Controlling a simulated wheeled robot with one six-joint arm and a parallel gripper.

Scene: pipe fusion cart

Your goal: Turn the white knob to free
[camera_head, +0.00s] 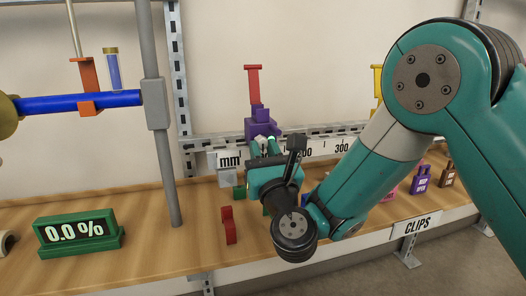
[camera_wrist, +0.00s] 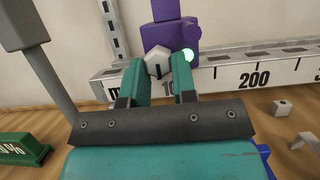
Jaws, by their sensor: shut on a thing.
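The white knob (camera_wrist: 157,66) is a faceted, pale block on the front of a purple clamp (camera_wrist: 166,35) in the wrist view. My gripper (camera_wrist: 156,72) reaches forward to it, one teal finger on each side, and is shut on the knob. My gripper (camera_head: 264,147) largely hides the knob there. The knob's marking cannot be read.
A ruler rail (camera_head: 343,145) with millimetre marks runs along the wall. A grey post (camera_head: 165,165) and a blue bar (camera_head: 60,103) stand left. A green display (camera_head: 78,233) reads 0.0 %. Red (camera_head: 228,224) and other small blocks lie on the wooden shelf.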

